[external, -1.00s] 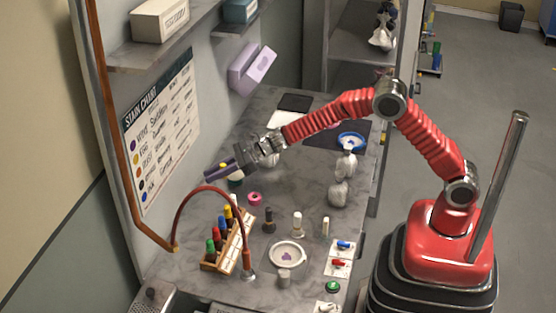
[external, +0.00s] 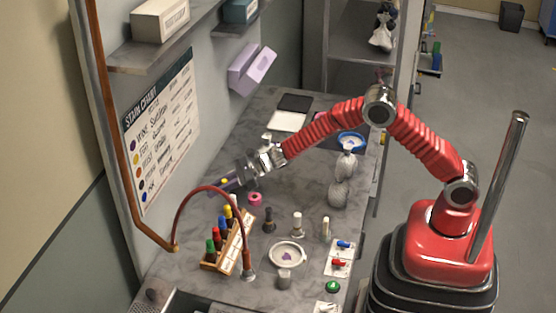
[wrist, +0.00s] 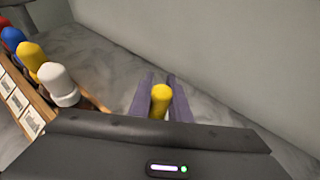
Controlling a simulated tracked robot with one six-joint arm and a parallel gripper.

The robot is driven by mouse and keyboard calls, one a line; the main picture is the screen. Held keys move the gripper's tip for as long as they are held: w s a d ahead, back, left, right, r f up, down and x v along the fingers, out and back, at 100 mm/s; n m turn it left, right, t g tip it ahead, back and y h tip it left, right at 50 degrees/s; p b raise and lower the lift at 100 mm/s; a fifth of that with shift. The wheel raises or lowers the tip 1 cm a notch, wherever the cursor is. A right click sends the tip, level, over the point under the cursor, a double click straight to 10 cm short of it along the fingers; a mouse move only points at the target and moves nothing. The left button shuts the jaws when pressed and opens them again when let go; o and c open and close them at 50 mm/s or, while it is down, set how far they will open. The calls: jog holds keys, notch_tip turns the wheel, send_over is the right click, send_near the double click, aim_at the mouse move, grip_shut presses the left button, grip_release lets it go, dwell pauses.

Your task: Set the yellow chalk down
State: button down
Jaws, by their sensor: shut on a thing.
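The yellow chalk (wrist: 161,100) stands between the two purple fingers of my gripper (wrist: 160,96) in the wrist view, with its rounded end showing. My gripper is shut on it. In the external view the yellow chalk (external: 225,181) is a small spot at the fingers, and my gripper (external: 222,186) is low over the left part of the counter, near the wall. I cannot tell whether the chalk's lower end touches the counter.
Bare grey counter (wrist: 105,68) shows between the rack and the wall.

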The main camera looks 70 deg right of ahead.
aim_at(217, 201)
jog(key=shift+f, duration=1.55)
jog(key=c, duration=1.7)
grip_release()
jog(key=shift+f, duration=0.1)
jog(key=shift+o, duration=0.2)
jog(key=shift+s+d+r, duration=0.3)
jog(key=shift+s+r, duration=0.1)
jog(key=shift+s, duration=0.1)
jog(key=v, duration=1)
jog(key=shift+s+d, duration=0.2)
jog(key=shift+s, duration=0.15)
